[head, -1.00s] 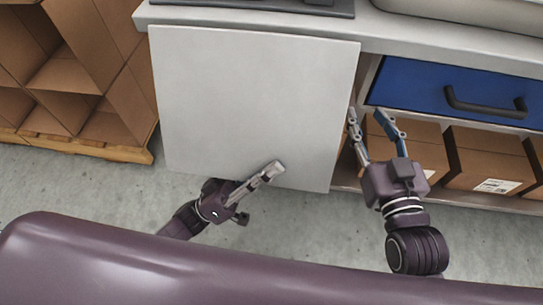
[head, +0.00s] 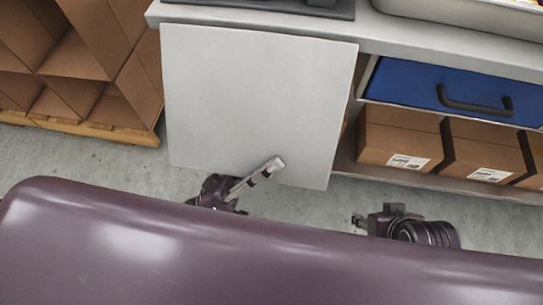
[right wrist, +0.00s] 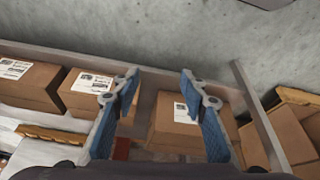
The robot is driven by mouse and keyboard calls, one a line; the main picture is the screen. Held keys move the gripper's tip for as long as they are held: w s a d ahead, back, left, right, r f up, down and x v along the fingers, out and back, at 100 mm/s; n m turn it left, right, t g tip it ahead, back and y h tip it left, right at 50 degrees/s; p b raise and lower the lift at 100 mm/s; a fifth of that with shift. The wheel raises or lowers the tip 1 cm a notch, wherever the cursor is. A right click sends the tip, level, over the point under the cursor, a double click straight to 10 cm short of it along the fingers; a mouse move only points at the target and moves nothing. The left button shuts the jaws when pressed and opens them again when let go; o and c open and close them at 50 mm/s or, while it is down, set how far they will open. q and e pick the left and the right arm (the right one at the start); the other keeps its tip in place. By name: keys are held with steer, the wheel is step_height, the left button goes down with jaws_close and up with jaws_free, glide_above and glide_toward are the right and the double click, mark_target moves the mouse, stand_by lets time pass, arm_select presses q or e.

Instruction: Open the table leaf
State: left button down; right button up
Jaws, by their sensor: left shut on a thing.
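The table leaf (head: 260,95) is a plain pale grey panel at the front of the counter in the head view, its top edge along the counter's front edge. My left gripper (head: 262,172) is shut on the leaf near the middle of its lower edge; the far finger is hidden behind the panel. My right gripper (right wrist: 160,77) is open and empty in the right wrist view, its blue-padded fingers apart. In the head view it sits low, right of the leaf and clear of it, mostly hidden by my body.
Right of the leaf, a blue drawer (head: 437,88) with a dark handle sits under the counter (head: 400,32). Cardboard boxes (head: 398,140) with labels stand on a low shelf below it. Stacked cartons (head: 75,65) on a wooden pallet (head: 95,131) stand at left. Grey floor shows between.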

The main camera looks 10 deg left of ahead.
steer(key=shift+s+d+f+g, duration=0.15)
steer(key=shift+s+g, duration=0.1)
steer(key=shift+s, duration=0.3)
steer(key=shift+s+d+f+g, duration=0.15)
steer(key=shift+s+g, duration=0.1)
steer(key=shift+s, duration=0.3)
steer(key=shift+r, duration=0.1)
